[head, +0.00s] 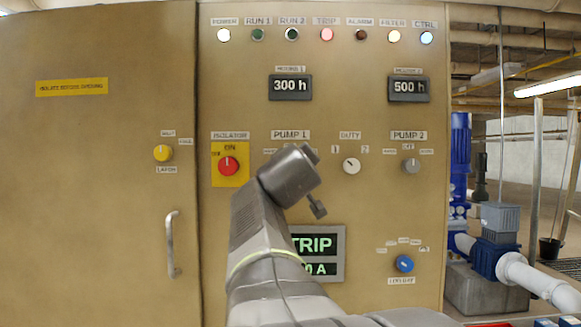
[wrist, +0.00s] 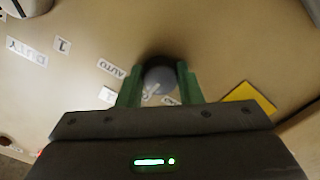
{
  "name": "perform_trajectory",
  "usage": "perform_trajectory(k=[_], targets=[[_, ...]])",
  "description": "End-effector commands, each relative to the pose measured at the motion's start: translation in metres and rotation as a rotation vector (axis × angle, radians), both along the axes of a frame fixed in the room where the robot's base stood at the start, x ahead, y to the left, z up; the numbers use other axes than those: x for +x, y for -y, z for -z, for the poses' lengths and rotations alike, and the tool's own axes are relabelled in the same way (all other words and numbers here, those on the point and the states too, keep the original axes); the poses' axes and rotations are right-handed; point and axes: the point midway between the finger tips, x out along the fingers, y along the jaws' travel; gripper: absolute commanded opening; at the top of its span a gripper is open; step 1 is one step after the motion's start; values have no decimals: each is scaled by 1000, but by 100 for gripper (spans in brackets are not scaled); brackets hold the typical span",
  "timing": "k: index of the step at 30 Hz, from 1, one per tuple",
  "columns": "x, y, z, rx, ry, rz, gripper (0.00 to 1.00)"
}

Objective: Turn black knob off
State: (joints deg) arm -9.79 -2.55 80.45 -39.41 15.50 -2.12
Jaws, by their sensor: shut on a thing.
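The dark knob (wrist: 160,79) under the PUMP 1 label (head: 290,134) sits between the green fingers of my gripper (wrist: 159,74), which are shut on its sides. An AUTO label (wrist: 111,68) shows beside it in the wrist view; its pointer is too unclear to read. In the head view my wrist covers this knob and most of its position labels. The panel face is close in front of the fingers.
The red isolator knob (head: 228,166) on its yellow plate is left of my wrist. The white DUTY knob (head: 351,166) and grey PUMP 2 knob (head: 410,166) are to the right. A blue knob (head: 404,263) is lower right. The display (head: 318,243) reads TRIP, partly covered.

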Motion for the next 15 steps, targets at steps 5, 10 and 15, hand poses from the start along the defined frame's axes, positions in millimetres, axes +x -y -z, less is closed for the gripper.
perform_trajectory(k=[5,10,15], targets=[[0,0,0,-55,-1,1,9],[0,0,0,-77,-1,1,9],[0,0,0,-80,-1,1,9]])
